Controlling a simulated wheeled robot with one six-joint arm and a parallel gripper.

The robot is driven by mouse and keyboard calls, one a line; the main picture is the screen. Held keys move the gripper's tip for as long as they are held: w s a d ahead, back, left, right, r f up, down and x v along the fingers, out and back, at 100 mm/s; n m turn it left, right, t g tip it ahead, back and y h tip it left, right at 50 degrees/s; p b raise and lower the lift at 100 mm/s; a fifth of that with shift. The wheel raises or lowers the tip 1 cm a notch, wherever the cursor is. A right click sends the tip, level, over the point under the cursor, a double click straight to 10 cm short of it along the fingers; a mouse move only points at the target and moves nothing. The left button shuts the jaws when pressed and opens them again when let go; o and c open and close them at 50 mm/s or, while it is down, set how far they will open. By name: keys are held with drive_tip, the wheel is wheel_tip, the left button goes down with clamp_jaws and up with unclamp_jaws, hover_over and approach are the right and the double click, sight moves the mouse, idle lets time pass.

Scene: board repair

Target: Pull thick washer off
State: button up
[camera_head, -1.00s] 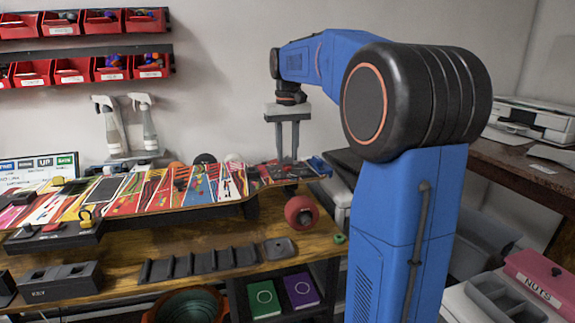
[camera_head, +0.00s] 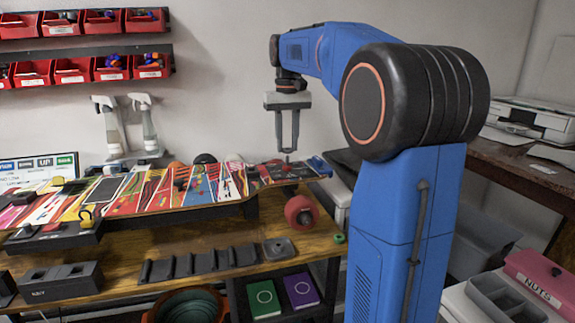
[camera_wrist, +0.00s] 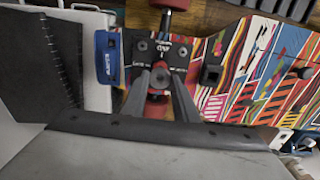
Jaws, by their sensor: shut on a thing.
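The patterned skateboard deck (camera_head: 160,190) lies on the bench, and it also fills the right of the wrist view (camera_wrist: 250,65). A black truck base (camera_wrist: 140,48) with red parts (camera_wrist: 157,97) is at its end. My gripper (camera_head: 288,150) is above this end, pointing down, its fingers drawn together. In the wrist view my gripper (camera_wrist: 161,76) has its tips closed around a small greyish piece over the truck's middle. The thick washer is too small to make out clearly. In the head view a short dark post stands just under the fingertips.
A black ribbed holder (camera_head: 200,262), a grey square plate (camera_head: 279,249) and a green ring (camera_head: 339,238) lie on the bench.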

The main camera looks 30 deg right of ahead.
drive_tip(key=shift+r, duration=0.1)
wheel_tip(320, 180, up, 7)
idle(1.0)
